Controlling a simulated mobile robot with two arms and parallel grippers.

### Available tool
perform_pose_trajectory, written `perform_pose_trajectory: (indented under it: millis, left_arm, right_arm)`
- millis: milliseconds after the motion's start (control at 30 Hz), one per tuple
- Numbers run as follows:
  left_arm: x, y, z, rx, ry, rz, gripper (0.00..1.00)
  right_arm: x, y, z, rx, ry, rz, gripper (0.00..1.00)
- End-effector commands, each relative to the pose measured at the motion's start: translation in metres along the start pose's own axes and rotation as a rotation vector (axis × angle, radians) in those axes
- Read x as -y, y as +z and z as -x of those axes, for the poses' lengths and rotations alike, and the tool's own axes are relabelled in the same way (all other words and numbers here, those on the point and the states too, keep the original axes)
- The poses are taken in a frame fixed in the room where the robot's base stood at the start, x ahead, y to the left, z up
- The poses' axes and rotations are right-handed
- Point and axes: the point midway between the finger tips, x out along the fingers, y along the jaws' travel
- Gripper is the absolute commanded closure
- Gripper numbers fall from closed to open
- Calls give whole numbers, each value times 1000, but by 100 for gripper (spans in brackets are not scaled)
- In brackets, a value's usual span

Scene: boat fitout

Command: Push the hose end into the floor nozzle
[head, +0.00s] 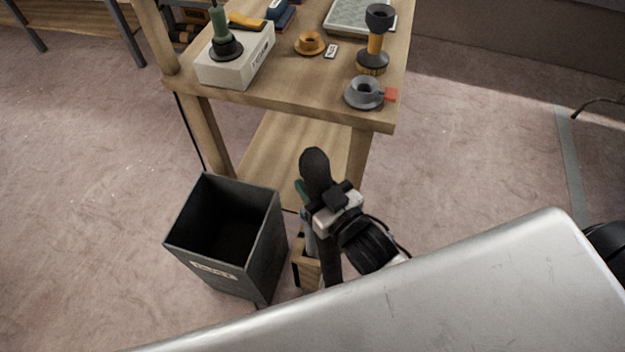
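A dark, round-topped, hose-like piece (316,166) stands upright beside the workbench's near end, with a bit of green at its left side. I cannot tell whether it is the hose end or the floor nozzle. My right gripper (322,212) is at this piece, its arm coming in from the lower right. Its fingertips are hidden, so I cannot see whether it grips the piece. My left gripper is not in view.
A wooden workbench (290,75) holds a white box (237,62) with a green-handled tool, a brass ring (309,43), a black-and-orange fitting (375,42) and a grey ring (363,93) with a red tab. A dark open bin (262,262) stands left of my gripper. Floor is clear at far left.

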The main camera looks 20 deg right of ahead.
Motion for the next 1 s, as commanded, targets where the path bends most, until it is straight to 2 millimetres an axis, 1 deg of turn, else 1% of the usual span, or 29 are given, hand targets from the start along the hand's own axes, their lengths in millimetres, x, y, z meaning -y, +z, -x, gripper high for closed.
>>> perform_pose_trajectory:
  millis: [400,700,1000]
  left_arm:
    - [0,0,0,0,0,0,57]
    - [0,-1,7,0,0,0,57]
    - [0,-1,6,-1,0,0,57]
  right_arm:
    - [0,0,0,-1,0,0,95]
    - [0,-1,0,-1,0,-1,95]
    - [0,0,0,-1,0,0,95]
